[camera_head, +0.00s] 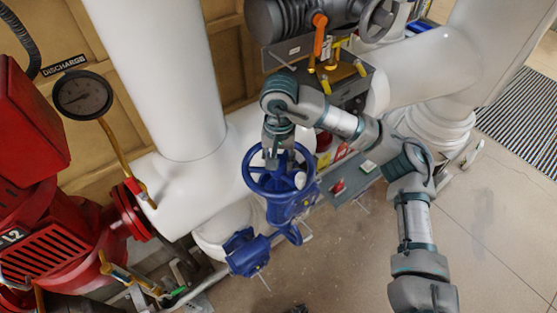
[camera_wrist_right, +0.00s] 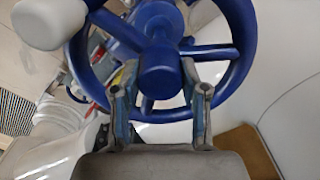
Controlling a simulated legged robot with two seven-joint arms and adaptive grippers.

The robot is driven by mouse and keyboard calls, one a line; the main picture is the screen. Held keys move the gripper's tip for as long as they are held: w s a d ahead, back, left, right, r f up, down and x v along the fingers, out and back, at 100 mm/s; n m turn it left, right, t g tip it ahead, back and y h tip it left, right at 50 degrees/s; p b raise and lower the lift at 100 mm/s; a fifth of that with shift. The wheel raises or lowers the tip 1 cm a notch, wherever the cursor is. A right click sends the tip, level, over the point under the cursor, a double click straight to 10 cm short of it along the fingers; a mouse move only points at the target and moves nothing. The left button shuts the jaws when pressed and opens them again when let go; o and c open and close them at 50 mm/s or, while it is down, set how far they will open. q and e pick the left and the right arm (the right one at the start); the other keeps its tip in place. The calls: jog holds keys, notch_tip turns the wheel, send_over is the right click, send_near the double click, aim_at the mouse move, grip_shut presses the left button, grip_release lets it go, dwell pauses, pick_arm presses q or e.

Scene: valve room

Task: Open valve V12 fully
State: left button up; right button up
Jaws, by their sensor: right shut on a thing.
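A blue valve handwheel (camera_head: 281,189) sits on a blue valve body (camera_head: 281,210) beside the large white pipe in the head view. No V12 label can be read on it. My right gripper (camera_head: 271,157) reaches the wheel from above, at its hub and spokes. In the right wrist view, the fingers of my right gripper (camera_wrist_right: 160,92) stand on either side of the wheel's blue hub (camera_wrist_right: 160,72), shut on the handwheel. The wheel's rim (camera_wrist_right: 243,45) and a pale knob (camera_wrist_right: 48,22) also show there. Exact finger contact is partly hidden. My left gripper is not in view.
A red pump (camera_head: 35,215) and a pressure gauge (camera_head: 83,95) marked DISCHARGE stand at left. Thick white pipes (camera_head: 175,75) flank the valve. A tool tray (camera_head: 335,75) with orange and yellow-handled tools is behind my right arm. Open floor (camera_head: 490,215) lies at right.

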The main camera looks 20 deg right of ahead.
jog(key=o, duration=1.3)
jog(key=shift+s+f, duration=0.25)
jog(key=shift+f, duration=0.2)
jog(key=shift+c, duration=0.2)
jog(key=shift+r, duration=0.15)
jog(key=shift+a, duration=0.1)
jog(key=shift+w+r+p, duration=0.1)
jog(key=shift+r+p, duration=0.2)
jog(key=shift+r, duration=0.2)
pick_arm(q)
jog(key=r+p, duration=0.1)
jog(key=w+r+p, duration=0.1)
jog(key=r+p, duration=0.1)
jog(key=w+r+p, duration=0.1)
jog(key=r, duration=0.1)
pick_arm(e)
notch_tip(320, 180, up, 6)
jog(key=shift+f, duration=0.1)
pick_arm(q)
jog(key=shift+p, duration=0.35)
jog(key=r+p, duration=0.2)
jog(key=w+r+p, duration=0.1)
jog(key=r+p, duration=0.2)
pick_arm(e)
notch_tip(320, 180, up, 6)
jog(key=shift+w+f, duration=0.1)
